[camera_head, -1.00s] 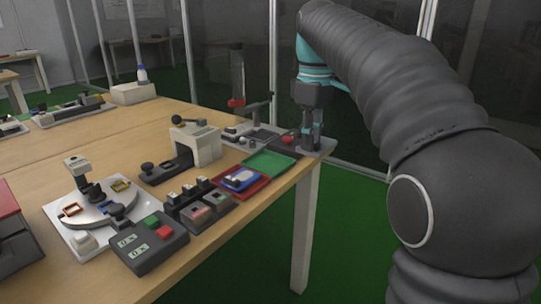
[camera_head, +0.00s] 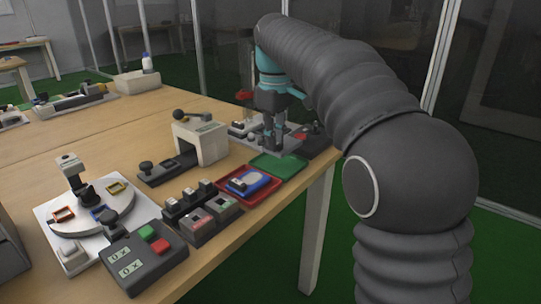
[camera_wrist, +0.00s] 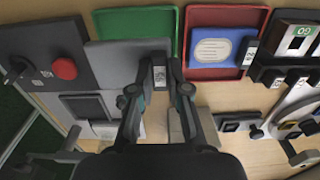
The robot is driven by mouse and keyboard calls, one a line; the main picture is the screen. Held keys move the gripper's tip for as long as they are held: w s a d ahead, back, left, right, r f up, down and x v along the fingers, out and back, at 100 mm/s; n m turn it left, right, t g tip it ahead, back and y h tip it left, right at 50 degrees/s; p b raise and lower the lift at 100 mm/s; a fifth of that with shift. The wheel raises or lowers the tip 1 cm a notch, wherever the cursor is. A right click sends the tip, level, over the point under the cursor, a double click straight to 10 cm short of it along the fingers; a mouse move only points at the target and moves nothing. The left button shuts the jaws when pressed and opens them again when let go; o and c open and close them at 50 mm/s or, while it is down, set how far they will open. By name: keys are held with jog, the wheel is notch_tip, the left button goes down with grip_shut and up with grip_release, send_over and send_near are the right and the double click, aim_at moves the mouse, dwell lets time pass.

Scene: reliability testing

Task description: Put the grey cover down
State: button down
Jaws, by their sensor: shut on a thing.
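My gripper (camera_wrist: 158,84) is shut on a small dark grey piece with a white label, which shows between its fingers in the wrist view. A flat grey cover (camera_wrist: 112,62) adjoins this piece and seems to be held by it. It lies beside the green tray (camera_wrist: 137,22) in that view. In the head view my gripper (camera_head: 275,146) points down just behind the green tray (camera_head: 278,166), left of the red button (camera_head: 313,136). The fingers hide most of the cover there. I cannot tell whether the cover touches the surface below.
A red tray (camera_head: 267,190) with a blue piece (camera_head: 248,184) stands next to the green tray. A white arch-shaped block (camera_head: 210,145) is left of my gripper. A dark panel with the red button (camera_wrist: 65,68) and a framed fixture (camera_wrist: 88,106) are close to the cover.

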aim_at(270, 153)
jog(key=shift+w+a+f, duration=0.15)
jog(key=shift+a+f, duration=0.25)
jog(key=shift+a, duration=0.1)
jog(key=shift+f+b, duration=0.4)
jog(key=shift+f, duration=1.5)
jog(key=c, duration=1.1)
grip_release()
jog(key=shift+c, duration=0.2)
notch_tip(270, 153, up, 12)
jog(key=shift+f+p, duration=0.25)
jog(key=shift+p, duration=0.8)
jog(key=shift+r, duration=0.25)
